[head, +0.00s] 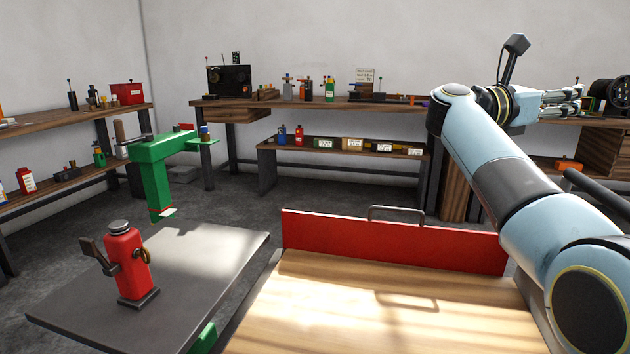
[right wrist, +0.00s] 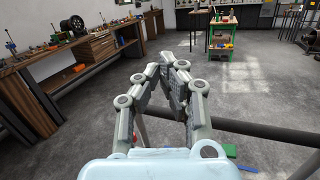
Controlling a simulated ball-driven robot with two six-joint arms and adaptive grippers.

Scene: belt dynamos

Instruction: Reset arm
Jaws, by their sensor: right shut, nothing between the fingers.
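My right arm (head: 485,160) comes in from the right in the head view and is raised above the wooden bench top. My right gripper (head: 577,98) points to the right at its end, in front of the back workbench. In the right wrist view the right gripper (right wrist: 168,65) has its fingertips together with nothing between them. It is in free air, with the grey floor beyond. My left arm and gripper are not in view.
A wooden top (head: 380,310) with a red back panel (head: 400,236) lies below my arm. A red device (head: 126,262) stands on a dark table (head: 205,260) at the left. A dark bar (right wrist: 265,132) crosses near the gripper. Workbenches (head: 290,101) line the walls.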

